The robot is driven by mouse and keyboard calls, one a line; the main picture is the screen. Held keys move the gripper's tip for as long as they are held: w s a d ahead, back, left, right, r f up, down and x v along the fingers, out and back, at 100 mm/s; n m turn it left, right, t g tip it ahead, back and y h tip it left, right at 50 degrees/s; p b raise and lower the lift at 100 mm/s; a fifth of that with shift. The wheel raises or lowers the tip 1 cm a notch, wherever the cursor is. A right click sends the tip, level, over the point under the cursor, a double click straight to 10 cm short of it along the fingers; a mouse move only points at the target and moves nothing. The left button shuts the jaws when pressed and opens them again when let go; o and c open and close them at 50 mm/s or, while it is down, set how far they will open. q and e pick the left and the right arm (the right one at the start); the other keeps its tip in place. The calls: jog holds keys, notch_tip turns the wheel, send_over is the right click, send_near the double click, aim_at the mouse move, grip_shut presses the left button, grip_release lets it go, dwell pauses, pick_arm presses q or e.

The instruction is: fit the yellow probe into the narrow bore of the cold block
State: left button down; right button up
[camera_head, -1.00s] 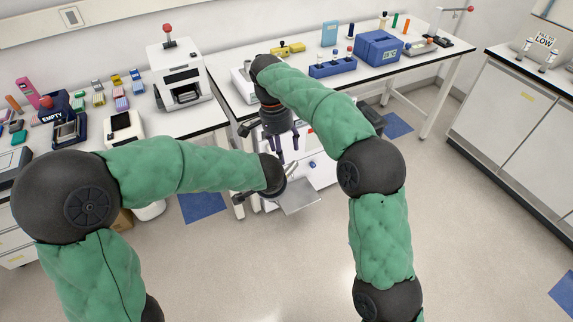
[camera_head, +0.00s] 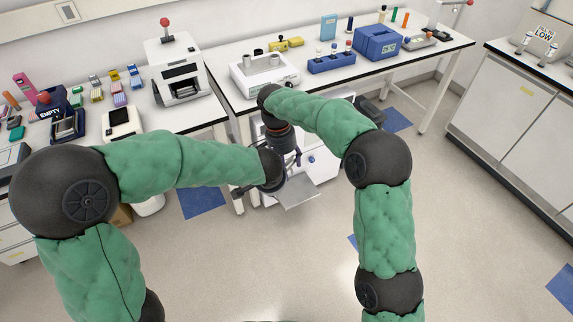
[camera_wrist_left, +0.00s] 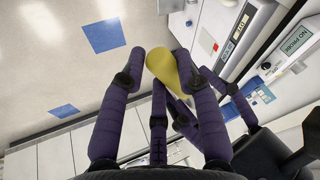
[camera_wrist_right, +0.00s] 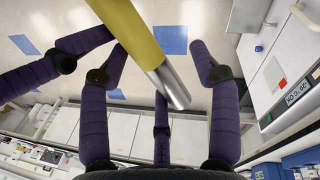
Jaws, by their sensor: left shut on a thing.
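The yellow probe shows between my left gripper's fingers in the left wrist view (camera_wrist_left: 164,70). My left gripper (camera_wrist_left: 160,58) is shut on it. In the right wrist view the probe (camera_wrist_right: 133,30) comes in from the top, and its bare metal tip (camera_wrist_right: 174,86) points between my right gripper's fingers. My right gripper (camera_wrist_right: 163,54) is open around the probe, with its fingers apart from it. In the head view both grippers meet low in front of the bench, and the probe is hidden. A white unit (camera_head: 263,74) with metal cylinders, which seems to hold the cold block, stands on the bench.
The floor in front is clear. A NO PROBE display (camera_wrist_left: 295,40) shows in the left wrist view.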

grip_shut()
pick_arm(q)
jog(key=c, duration=0.8)
grip_release()
